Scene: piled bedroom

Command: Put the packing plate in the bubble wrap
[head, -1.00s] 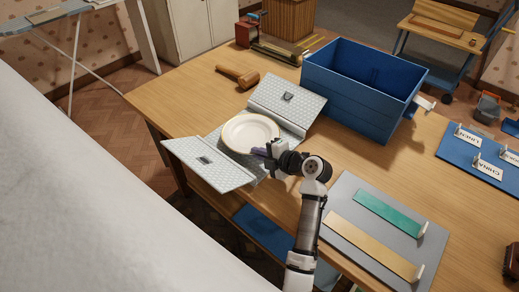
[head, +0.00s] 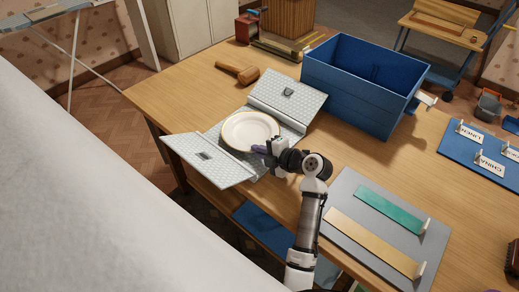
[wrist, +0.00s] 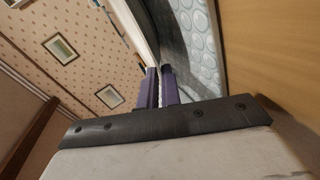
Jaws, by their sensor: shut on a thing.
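The packing plate (head: 249,130), round and cream-white, is over the middle of the open bubble wrap (head: 213,146) on the table. The wrap is a pale grey dimpled sheet with two raised flaps, one at the back right and one at the front left, each with a dark patch. My gripper (head: 269,151) is shut on the plate's near right rim. In the wrist view the purple fingers (wrist: 160,88) close at the pale rim of the plate (wrist: 140,30), with the bubble wrap (wrist: 197,35) beside it. I cannot tell whether the plate's underside touches the wrap.
A blue open crate (head: 362,85) stands behind and right of the wrap. A wooden mallet (head: 238,73) lies behind it. A grey board (head: 370,228) with green and yellow strips is at the right front. Bare table lies between crate and board.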

